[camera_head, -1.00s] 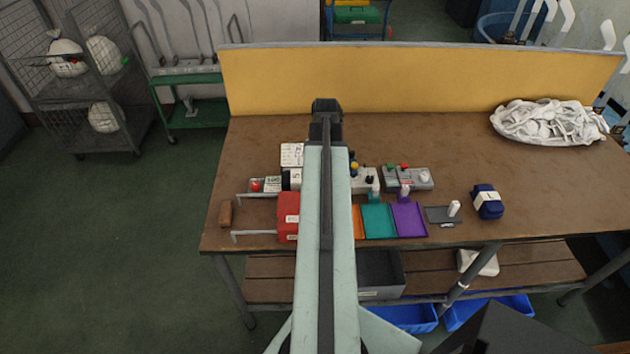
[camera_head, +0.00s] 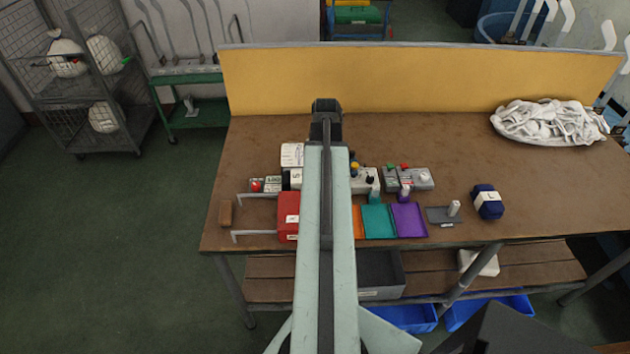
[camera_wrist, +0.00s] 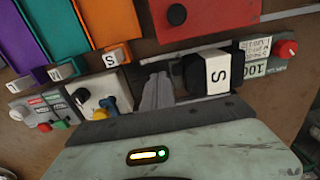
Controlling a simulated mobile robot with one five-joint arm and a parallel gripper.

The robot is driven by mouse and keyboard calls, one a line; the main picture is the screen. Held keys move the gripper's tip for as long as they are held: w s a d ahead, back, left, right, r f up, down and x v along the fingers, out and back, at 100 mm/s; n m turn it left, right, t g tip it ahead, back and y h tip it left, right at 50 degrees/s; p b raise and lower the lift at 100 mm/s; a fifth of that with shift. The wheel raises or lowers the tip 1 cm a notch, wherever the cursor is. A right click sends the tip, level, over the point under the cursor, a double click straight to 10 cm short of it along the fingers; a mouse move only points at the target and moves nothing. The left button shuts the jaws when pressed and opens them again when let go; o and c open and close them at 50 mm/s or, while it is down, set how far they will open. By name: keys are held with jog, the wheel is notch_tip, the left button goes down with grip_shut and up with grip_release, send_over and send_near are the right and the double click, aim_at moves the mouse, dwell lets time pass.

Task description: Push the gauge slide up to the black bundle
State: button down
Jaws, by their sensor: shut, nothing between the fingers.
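The black bundle (camera_wrist: 195,72) with a white band marked S lies in the wrist view, right of my gripper. My gripper (camera_wrist: 157,82) is shut and empty, its grey fingers a little left of the bundle with a narrow gap between. A pale grey rail (camera_wrist: 208,50) of the gauge runs behind the bundle. The box with a red knob (camera_wrist: 287,48) and a 100 label stands right of the bundle. I cannot clearly tell the slide from the gauge parts by my fingers. In the head view my arm hides the gripper.
The red case (camera_head: 288,215) lies close by the gauge. Control boxes (camera_head: 407,178) and orange, teal and purple trays (camera_head: 408,220) stand right of my arm. A navy bundle (camera_head: 488,202) is farther right. The table's back middle is clear.

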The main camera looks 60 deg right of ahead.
jog(key=shift+f+b, duration=0.85)
jog(key=shift+w, duration=0.1)
jog(key=shift+w+a, duration=0.25)
jog(key=shift+w, duration=0.05)
jog(key=shift+w+a, duration=0.15)
jog(key=shift+w, duration=0.05)
dwell(1.1)
